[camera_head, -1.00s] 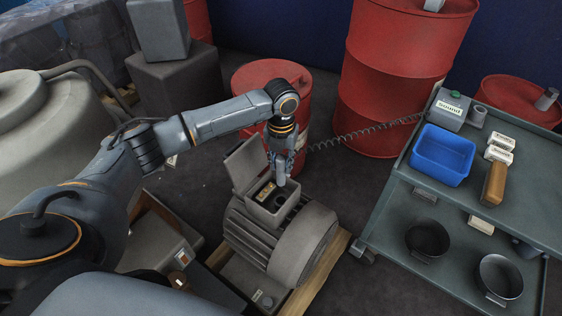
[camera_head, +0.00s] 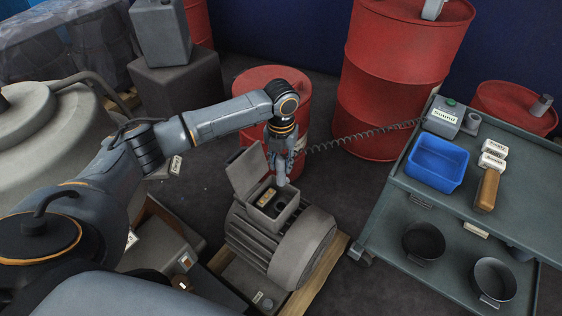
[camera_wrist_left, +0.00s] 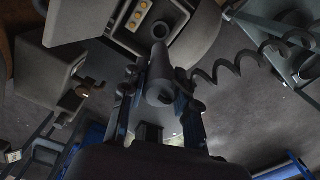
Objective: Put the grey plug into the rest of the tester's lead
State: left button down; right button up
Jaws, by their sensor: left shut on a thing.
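My left gripper (camera_head: 281,158) points down over the open terminal box of the grey motor. It is shut on the grey plug (camera_head: 282,180), whose lower end shows below the fingers. In the left wrist view the plug (camera_wrist_left: 160,78) sits between the fingers (camera_wrist_left: 160,95), pointing towards the box. The coiled lead (camera_head: 350,139) runs from the gripper to the tester (camera_head: 443,117), a grey box labelled "Sound" on the cart. A grey round cup beside the tester, apparently the rest (camera_head: 472,122), looks empty. My right gripper is not in view.
The motor (camera_head: 285,240) stands on a wooden pallet, its terminal box lid (camera_head: 246,172) open. The cart (camera_head: 395,215) at right carries a blue bin (camera_head: 437,163), a brown-handled object (camera_head: 487,190) and labelled blocks. Red drums (camera_head: 390,90) stand behind the lead.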

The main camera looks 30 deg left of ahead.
pick_arm(q)
jog(key=shift+r+p, duration=1.1)
jog(key=shift+r, duration=0.2)
